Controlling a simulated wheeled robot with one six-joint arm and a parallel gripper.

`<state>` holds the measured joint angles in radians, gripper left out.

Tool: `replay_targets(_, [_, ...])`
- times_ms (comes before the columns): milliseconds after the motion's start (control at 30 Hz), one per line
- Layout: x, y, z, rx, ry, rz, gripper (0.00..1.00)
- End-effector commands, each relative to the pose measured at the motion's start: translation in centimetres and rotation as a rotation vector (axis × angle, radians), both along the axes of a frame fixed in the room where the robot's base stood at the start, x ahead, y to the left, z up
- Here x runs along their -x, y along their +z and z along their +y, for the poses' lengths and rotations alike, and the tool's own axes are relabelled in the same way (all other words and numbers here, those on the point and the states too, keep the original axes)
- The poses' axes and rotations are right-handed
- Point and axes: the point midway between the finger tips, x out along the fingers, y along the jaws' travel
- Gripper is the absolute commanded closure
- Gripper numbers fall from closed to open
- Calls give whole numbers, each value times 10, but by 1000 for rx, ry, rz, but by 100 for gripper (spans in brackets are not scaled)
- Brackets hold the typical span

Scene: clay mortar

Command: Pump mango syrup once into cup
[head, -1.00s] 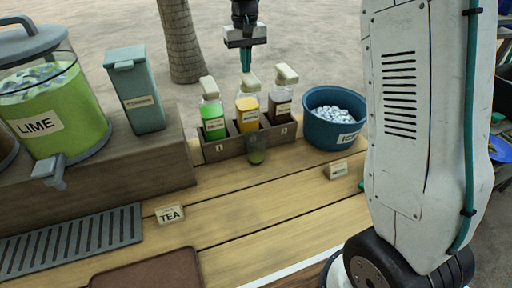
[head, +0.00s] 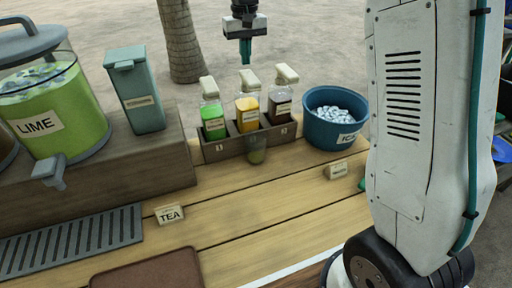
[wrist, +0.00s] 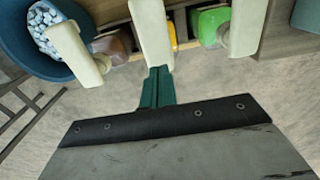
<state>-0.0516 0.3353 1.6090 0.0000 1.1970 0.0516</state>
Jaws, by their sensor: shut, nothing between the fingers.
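Three syrup bottles with cream pump heads stand in a wooden rack. The middle bottle (head: 247,111) holds yellow-orange syrup, its label too small to read; in the wrist view, its pump head (wrist: 151,34) hides most of it. A small, see-through cup (head: 256,152) stands in front of the rack, below the middle bottle. It looks greenish, and its contents are unclear. My gripper (head: 246,61) is shut and empty above the middle pump head, with a small gap in the head view. Its teal fingers also show in the wrist view (wrist: 158,72), overlapping the pump's near end.
A green bottle (head: 212,116) stands left of the middle one and a dark brown bottle (head: 280,106) right. The blue ice bucket (head: 325,134) is right of the rack. A lime dispenser (head: 55,115) and a teal canister (head: 136,91) are left.

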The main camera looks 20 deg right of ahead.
Motion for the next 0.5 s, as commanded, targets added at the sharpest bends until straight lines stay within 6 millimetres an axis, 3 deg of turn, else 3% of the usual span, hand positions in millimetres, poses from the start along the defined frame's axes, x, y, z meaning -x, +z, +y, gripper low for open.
replay_targets(500, [0, 49, 0, 0, 0, 0, 100])
